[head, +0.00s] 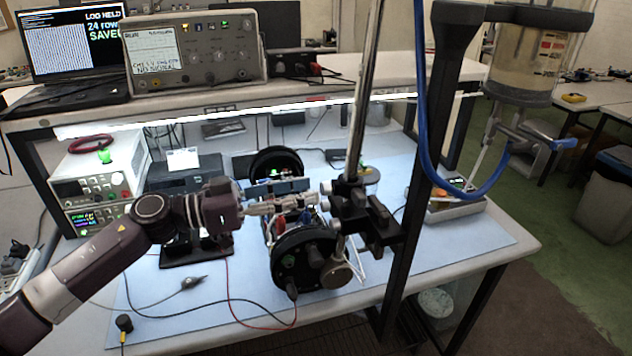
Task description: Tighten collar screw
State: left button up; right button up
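A metal post (364,95) rises from the bench, with a black clamp collar (350,200) around its lower part. Black knobs stick out on the collar's right side. My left gripper (308,199) comes in from the left, its slim metal fingers pointing right at the collar's left side. The fingertips are at or very near the collar; I cannot tell if they touch it. The finger gap is too small to read, and any screw there is hidden or too small to see. A clear cylinder (533,62) with a dark base hangs at the upper right. My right gripper is not in view.
A black wheeled device (302,258) sits below my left gripper, with loose cables around it. A dark upright (418,160) stands right of the collar, and a blue hose (424,120) loops beside it. A grey tray (455,210) lies at right.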

aim_at(321, 188)
pick_arm(q)
jog(key=x, duration=0.3)
jog(key=shift+d+p, duration=0.25)
jog(key=shift+p, duration=0.05)
jog(key=shift+a, duration=0.1)
jog(key=c, duration=0.9)
grip_shut()
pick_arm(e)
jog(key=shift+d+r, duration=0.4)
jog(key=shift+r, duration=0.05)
